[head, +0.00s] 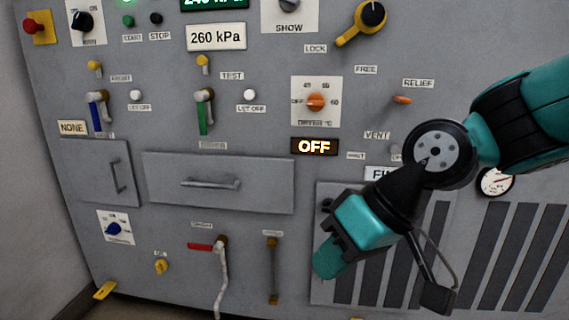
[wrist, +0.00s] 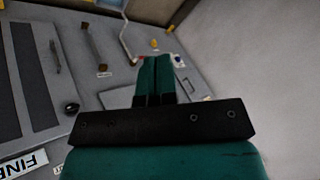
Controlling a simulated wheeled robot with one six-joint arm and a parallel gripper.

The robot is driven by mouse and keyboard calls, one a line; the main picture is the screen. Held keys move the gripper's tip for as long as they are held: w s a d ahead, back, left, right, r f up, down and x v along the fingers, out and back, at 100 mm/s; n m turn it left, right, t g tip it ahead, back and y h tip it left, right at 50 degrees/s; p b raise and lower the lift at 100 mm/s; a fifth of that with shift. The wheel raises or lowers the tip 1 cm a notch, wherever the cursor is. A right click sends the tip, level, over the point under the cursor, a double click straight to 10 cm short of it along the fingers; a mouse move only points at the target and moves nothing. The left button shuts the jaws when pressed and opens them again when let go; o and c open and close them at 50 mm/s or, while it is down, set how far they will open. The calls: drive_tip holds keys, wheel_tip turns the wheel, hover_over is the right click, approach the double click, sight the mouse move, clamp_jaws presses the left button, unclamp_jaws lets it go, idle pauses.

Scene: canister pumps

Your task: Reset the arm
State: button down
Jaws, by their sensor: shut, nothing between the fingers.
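My arm, teal and black, reaches in from the right edge of the head view. My gripper (head: 328,264) points down and to the left in front of the panel's vented lower right part. In the wrist view my gripper (wrist: 154,75) shows its two teal fingers pressed together, with nothing between them. The fingers look apart from the panel (head: 255,130), though the exact gap is hard to judge. The arm hides part of the labels near the gauge.
The grey panel carries a lit OFF display (head: 314,146), an orange dial (head: 316,102), a yellow lock lever (head: 362,22), a drawer (head: 218,184), a red-handled valve (head: 202,246) and a round gauge (head: 496,182). A plain wall (head: 30,170) stands at the left.

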drive_tip(key=s+d+g+h+p, duration=0.1)
drive_tip(key=s+d+h+p, duration=0.15)
drive_tip(key=s+d, duration=0.75)
wheel_tip(320, 180, up, 38)
drive_tip(key=a+p, duration=0.1)
drive_tip(key=p, duration=3.5)
drive_tip(key=shift+s+p, duration=0.25)
drive_tip(key=shift+p, duration=0.15)
drive_tip(key=shift+h, duration=0.25)
